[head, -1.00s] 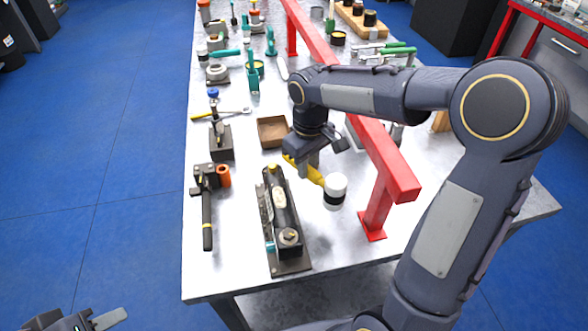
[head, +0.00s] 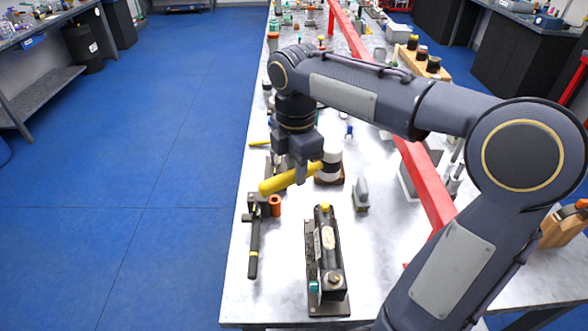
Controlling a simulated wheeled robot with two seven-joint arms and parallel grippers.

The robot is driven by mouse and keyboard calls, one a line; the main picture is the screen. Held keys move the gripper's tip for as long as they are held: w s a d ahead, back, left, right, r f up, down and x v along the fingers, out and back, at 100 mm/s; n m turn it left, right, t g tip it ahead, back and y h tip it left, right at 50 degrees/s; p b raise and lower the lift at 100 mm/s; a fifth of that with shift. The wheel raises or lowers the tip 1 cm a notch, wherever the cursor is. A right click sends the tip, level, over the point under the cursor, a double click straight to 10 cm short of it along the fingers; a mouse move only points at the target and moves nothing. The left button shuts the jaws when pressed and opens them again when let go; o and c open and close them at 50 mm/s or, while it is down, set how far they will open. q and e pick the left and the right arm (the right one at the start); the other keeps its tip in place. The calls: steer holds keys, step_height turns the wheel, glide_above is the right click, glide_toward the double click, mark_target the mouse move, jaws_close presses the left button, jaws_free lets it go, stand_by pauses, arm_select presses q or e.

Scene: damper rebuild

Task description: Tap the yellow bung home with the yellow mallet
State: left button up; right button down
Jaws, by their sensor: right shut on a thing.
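My right gripper (head: 301,172) is shut on the handle and holds the mallet above the bench, head to the right and handle end to the left. A small yellow bung (head: 325,208) shows at the far end of a black damper body (head: 328,240), which lies in a dark fixture on the bench. The mallet is beyond the bung in the picture and apart from it. How deep the bung sits is too small to tell. My left gripper is out of view.
A black-handled tool (head: 254,245) and an orange ring (head: 275,205) lie left of the fixture. A grey part (head: 361,195) stands to its right. A red rail (head: 425,182) runs along the bench on the right.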

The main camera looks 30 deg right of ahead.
steer(key=shift+r, duration=0.1)
step_height(320, 180, down, 5)
steer(key=shift+r+b, duration=0.15)
steer(key=shift+b, duration=1.1)
steer(key=shift+r+p, duration=0.35)
steer(key=shift+p, duration=0.15)
steer(key=shift+f, duration=0.1)
